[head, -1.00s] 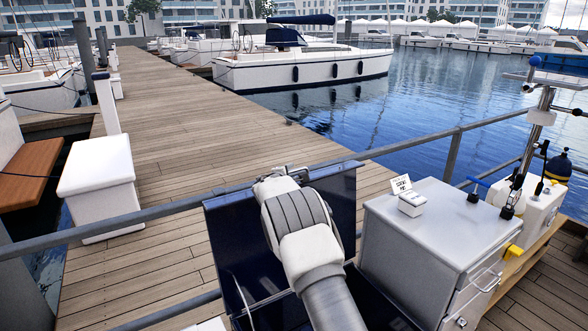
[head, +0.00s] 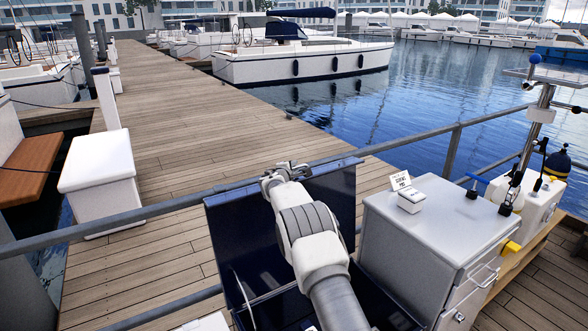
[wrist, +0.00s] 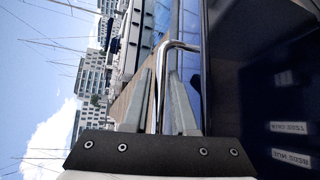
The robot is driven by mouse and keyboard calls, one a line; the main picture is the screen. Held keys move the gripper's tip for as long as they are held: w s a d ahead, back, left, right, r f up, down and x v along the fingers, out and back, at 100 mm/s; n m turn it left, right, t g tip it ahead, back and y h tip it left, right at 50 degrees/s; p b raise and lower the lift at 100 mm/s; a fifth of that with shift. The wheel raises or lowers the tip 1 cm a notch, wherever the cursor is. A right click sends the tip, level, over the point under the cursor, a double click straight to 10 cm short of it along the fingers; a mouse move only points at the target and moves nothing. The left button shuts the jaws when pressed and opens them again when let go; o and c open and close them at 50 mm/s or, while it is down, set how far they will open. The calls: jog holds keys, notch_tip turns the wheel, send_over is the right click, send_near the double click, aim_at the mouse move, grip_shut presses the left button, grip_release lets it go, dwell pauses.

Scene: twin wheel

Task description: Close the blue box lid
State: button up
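The blue box's dark navy lid (head: 335,195) stands raised, tilted back by the grey railing in the head view. It fills the right of the wrist view (wrist: 265,80). Part of the open box's dark interior (head: 385,300) shows below it; my arm hides much of both. My gripper (head: 284,171) is at the lid's top edge. In the wrist view its two fingers (wrist: 160,90) are apart, with a bent metal bar (wrist: 160,60), seemingly the lid's handle, between them. I see no clear contact on both sides.
A metal railing (head: 455,150) runs just beyond the lid. A grey cabinet (head: 415,225) with a small sign stands close on the right. A white dock box (head: 100,165) stands at left on the wooden pier (head: 190,120). Water lies beyond the railing.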

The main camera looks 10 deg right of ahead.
grip_shut()
dwell(1.1)
